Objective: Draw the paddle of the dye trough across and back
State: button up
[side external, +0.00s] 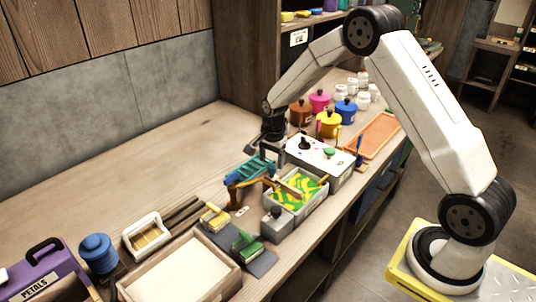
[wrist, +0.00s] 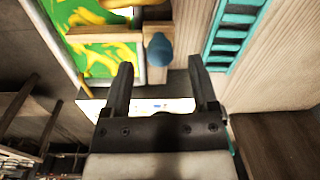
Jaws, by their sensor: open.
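The dye trough (side external: 324,201) is a pale box holding green and yellow swirled dye, on the bench in the side view. It also shows at the upper left of the wrist view (wrist: 143,72). The paddle (side external: 290,188) is a wooden bar lying across the dye; in the wrist view the bar (wrist: 105,33) runs toward a blue knob (wrist: 159,50) beside the trough wall. My gripper (wrist: 160,66) is open and empty, with the knob showing between its fingertips. In the side view my gripper (side external: 266,146) is above the bench, behind the trough; its fingertips are unclear there.
A teal rack (side external: 258,168) stands close behind the trough, and shows at the right in the wrist view (wrist: 233,32). A white box with a black knob (side external: 318,152) is beside the trough. Coloured pots (side external: 329,123) stand beyond. The back left of the bench is clear.

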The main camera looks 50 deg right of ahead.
aim_at(272, 166)
jog(key=shift+s+r, duration=0.1)
jog(key=shift+r, duration=2.35)
jog(key=shift+d+f+m, duration=0.15)
jog(key=shift+m, duration=1.65)
jog(key=shift+f, duration=0.15)
jog(key=shift+f, duration=3.75)
grip_shut()
